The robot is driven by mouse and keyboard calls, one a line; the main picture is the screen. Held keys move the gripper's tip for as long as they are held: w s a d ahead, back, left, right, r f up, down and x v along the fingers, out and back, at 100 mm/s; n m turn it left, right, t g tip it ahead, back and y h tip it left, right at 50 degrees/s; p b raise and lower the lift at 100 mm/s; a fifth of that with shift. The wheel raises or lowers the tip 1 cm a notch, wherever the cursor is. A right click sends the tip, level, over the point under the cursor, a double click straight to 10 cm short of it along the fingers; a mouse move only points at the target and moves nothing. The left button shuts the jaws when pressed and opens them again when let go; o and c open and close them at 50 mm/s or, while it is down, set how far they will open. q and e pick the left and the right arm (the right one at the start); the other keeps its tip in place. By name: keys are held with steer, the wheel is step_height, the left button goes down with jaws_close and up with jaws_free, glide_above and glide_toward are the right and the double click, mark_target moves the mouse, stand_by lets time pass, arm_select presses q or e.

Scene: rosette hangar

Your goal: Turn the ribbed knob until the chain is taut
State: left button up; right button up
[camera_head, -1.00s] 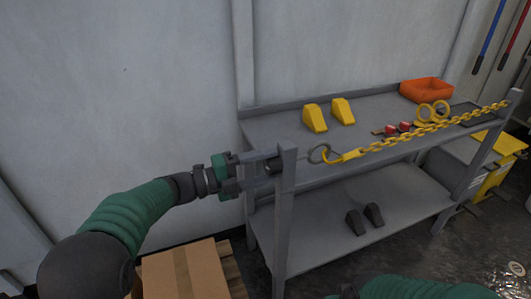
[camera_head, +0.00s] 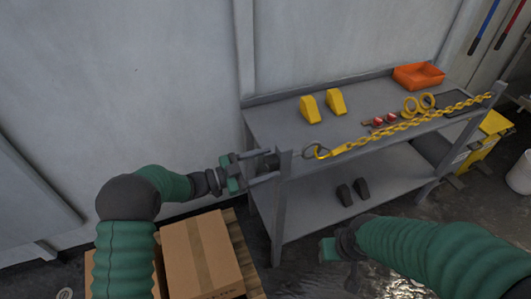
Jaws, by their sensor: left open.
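The dark ribbed knob (camera_head: 267,163) sits on the outer side of the grey left post (camera_head: 283,190) of the bench. My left gripper (camera_head: 264,167) is open, with its fingers reaching either side of the knob. I cannot tell whether they touch it. The yellow chain (camera_head: 405,125) runs from a dark ring (camera_head: 310,151) by this post to the right post (camera_head: 496,93). It spans above the bench top with at most a slight sag. My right gripper (camera_head: 327,250) is low in front of the bench, and its fingers are not clear.
The bench top (camera_head: 275,122) holds two yellow wedges (camera_head: 310,109), an orange bin (camera_head: 418,76), red shackles (camera_head: 378,121) and yellow rings (camera_head: 411,106). Two dark blocks (camera_head: 344,195) lie on the lower shelf. A cardboard box (camera_head: 201,255) stands below my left arm.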

arm_select(q)
steer(key=n+p, duration=0.1)
steer(key=p, duration=0.1)
steer(key=n+p, duration=0.1)
steer(key=n, duration=0.1)
steer(key=shift+r+n+p, duration=0.3)
steer(key=shift+p, duration=0.1)
steer(key=shift+f+n, duration=0.25)
steer(key=shift+n, duration=0.05)
steer(key=shift+f, duration=0.2)
steer(key=shift+w, duration=0.1)
steer(key=shift+c, duration=0.4)
